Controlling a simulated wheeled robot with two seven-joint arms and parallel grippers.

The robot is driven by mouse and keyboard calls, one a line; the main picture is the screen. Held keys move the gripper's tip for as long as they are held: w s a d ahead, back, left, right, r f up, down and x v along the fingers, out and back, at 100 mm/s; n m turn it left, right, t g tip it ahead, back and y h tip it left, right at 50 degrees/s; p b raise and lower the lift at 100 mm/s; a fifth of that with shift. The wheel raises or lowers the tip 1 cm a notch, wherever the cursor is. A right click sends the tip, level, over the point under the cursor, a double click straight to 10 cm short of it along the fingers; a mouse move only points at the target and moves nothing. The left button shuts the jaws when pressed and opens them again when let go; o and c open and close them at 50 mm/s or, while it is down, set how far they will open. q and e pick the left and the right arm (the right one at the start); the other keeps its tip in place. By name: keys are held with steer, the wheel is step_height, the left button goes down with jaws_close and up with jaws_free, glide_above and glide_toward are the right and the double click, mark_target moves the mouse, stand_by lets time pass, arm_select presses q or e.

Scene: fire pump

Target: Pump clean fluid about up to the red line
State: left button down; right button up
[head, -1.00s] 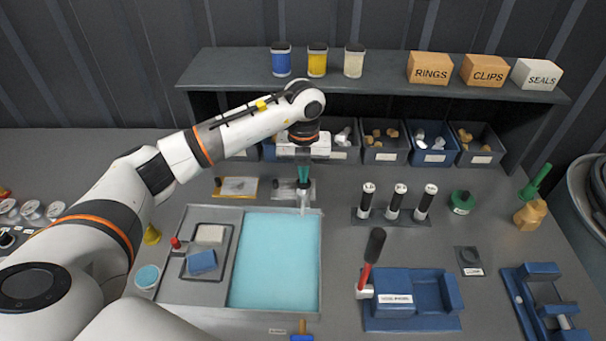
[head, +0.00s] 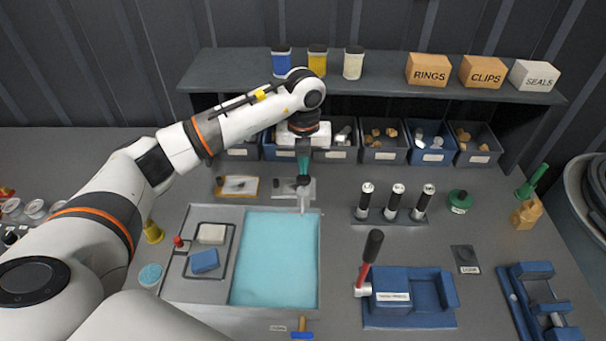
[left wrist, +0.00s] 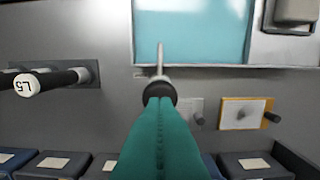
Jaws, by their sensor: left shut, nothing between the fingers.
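A pump with a round black knob (head: 303,181) and a pale metal spout (head: 303,203) stands at the back edge of a grey basin (head: 325,262). Light blue fluid (head: 272,262) fills the basin's large right compartment. I cannot make out a red line. My left gripper (head: 303,172) has teal fingers, shut and empty, pointing down directly over the knob. In the left wrist view the fingertips (left wrist: 160,103) overlap the knob (left wrist: 160,90), and the spout (left wrist: 160,60) reaches toward the fluid. I cannot tell whether they touch. My right gripper is out of view.
A white block (head: 211,234) and a blue block (head: 204,261) sit left of the fluid. Three black-handled cylinders (head: 393,203) stand in a rack to the right. A shelf (head: 370,84) and parts bins (head: 384,142) lie behind the gripper.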

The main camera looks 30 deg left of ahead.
arm_select(q)
step_height(320, 180, up, 6)
steer(key=p, duration=0.3)
stand_by(0.6)
